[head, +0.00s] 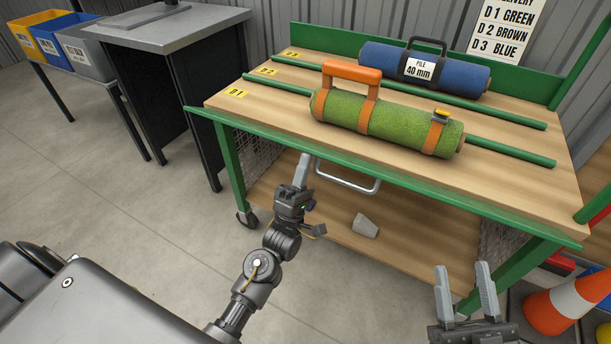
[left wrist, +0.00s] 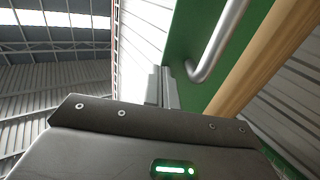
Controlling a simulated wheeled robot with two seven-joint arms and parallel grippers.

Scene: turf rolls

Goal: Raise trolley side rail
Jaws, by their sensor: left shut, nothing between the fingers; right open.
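The trolley (head: 390,185) has a wooden deck with a green strip (head: 390,177) along its near edge, which seems to be the lowered side rail. A silver U-shaped handle (head: 347,188) sticks out below that strip. In the left wrist view the handle (left wrist: 215,45) stands against a green panel (left wrist: 190,50). My left gripper (head: 304,160) is shut and empty, pointing up just left of the handle; its fingers (left wrist: 161,85) appear beside the green panel. I cannot tell whether they touch it. My right gripper (head: 465,275) is open and empty at the lower right, in front of the trolley.
A grey block (head: 365,226) lies on the lower shelf. A grey-topped table (head: 165,30) and bins are at left.

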